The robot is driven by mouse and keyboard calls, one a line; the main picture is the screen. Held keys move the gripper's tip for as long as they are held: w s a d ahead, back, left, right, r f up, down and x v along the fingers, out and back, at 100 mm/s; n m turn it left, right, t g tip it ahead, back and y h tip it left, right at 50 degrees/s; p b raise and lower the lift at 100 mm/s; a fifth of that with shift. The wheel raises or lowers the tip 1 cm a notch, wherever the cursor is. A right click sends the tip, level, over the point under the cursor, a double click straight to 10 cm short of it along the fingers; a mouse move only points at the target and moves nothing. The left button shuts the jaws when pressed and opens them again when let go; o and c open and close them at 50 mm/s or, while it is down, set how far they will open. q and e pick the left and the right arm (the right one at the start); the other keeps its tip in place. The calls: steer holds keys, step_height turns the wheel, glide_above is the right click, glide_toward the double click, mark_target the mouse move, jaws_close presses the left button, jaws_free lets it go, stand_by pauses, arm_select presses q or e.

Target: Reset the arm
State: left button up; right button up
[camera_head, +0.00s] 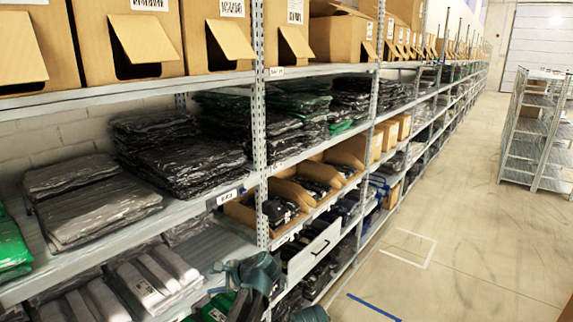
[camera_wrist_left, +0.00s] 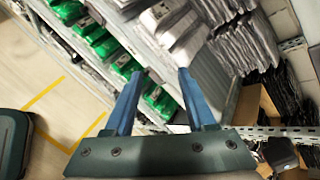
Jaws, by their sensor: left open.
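My left gripper (camera_head: 230,270) is low in the head view, in front of the shelf rack. In the left wrist view its two blue fingers (camera_wrist_left: 160,73) are spread apart with nothing between them. Beyond the fingers are shelves with grey bagged garments (camera_wrist_left: 185,32) and green packs (camera_wrist_left: 108,47); I cannot tell the exact gap to them. I cannot make out my right gripper in either view.
The long rack (camera_head: 130,94) holds cardboard boxes (camera_head: 130,38) on top and dark bagged clothes (camera_head: 180,160) below. Open cardboard bins (camera_head: 240,212) sit mid-rack.

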arm_select(q)
steer(key=s+d+f+n+g+h, duration=0.25)
steer(key=s+f+n+h, duration=0.25)
steer(key=s+n, duration=0.3)
steer(key=s+d+f+n+g+h, duration=0.2)
steer(key=s+d+f+n+h, duration=0.3)
steer(key=s, duration=0.6)
steer(key=s+d+f+m+y+b, duration=0.1)
steer(key=s+d+f+m+b, duration=0.1)
steer(key=s+d+f+b, duration=0.3)
steer(key=d+f+b, duration=0.4)
steer(key=f+b, duration=0.3)
steer(key=b, duration=0.1)
steer(key=shift+s+d+f+m+g+y+b, duration=0.15)
steer(key=shift+f+m+g+y+b, duration=0.15)
steer(key=shift+f+m+g+b, duration=0.1)
